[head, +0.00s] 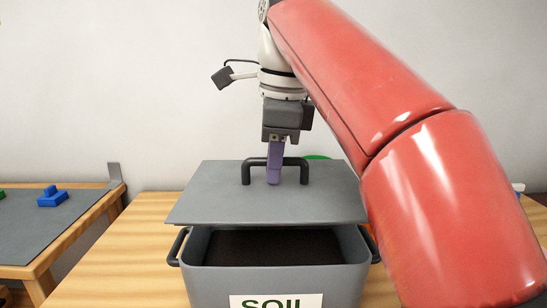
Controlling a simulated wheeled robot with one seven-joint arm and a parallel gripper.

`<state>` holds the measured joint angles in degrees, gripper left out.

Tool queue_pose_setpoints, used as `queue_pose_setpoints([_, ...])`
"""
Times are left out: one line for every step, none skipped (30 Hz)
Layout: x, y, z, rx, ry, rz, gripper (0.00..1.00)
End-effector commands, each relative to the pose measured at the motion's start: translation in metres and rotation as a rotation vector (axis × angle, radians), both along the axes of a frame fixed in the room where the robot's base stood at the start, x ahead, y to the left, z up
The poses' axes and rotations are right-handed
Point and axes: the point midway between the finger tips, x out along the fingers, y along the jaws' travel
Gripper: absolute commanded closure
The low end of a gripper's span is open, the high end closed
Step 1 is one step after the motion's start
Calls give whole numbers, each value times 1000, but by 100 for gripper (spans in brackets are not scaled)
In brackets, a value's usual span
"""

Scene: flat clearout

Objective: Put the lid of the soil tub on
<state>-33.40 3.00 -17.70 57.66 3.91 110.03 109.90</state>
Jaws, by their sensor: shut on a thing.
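The grey soil tub (205,283) stands on the wooden table, with a white label reading SOIL on its front and dark soil (272,247) inside. Its flat grey lid (215,200) is above and behind the tub's opening, and the front part of the opening shows uncovered. The lid has a black bar handle (304,172) on top. My gripper (274,178) points down and is shut on this handle near its middle. Whether the lid's far edge touches the tub is hidden.
A second table (55,225) with a grey top at the left holds blue (52,198) and green pieces. A green thing (317,157) shows partly behind the lid. My red arm hides the right side. Bare wood (130,245) lies left of the tub.

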Motion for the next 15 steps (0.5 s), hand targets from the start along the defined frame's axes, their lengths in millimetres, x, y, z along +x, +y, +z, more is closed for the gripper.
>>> queue_pose_setpoints([0,0,0,0,-1,0,100])
queue_pose_setpoints([0,0,0,0,0,0,100])
queue_pose_setpoints([0,0,0,0,0,0,100])
queue_pose_setpoints([0,0,0,0,0,0,100])
queue_pose_setpoints([0,0,0,0,0,-1,100])
queue_pose_setpoints([0,1,0,-1,1,-1,100])
queue_pose_setpoints([0,1,0,-1,1,-1,100])
queue_pose_setpoints([0,1,-2,-1,1,-1,100])
queue_pose_setpoints([0,1,-4,-1,1,-1,100])
queue_pose_setpoints([0,1,-6,0,1,-1,100])
queue_pose_setpoints([0,1,-7,0,1,-1,100])
queue_pose_setpoints([0,1,-10,0,1,-1,100])
queue_pose_setpoints([0,1,-13,-1,1,-1,100])
queue_pose_setpoints([0,1,-15,-1,1,-2,100])
queue_pose_setpoints([0,1,-19,-1,1,-2,100])
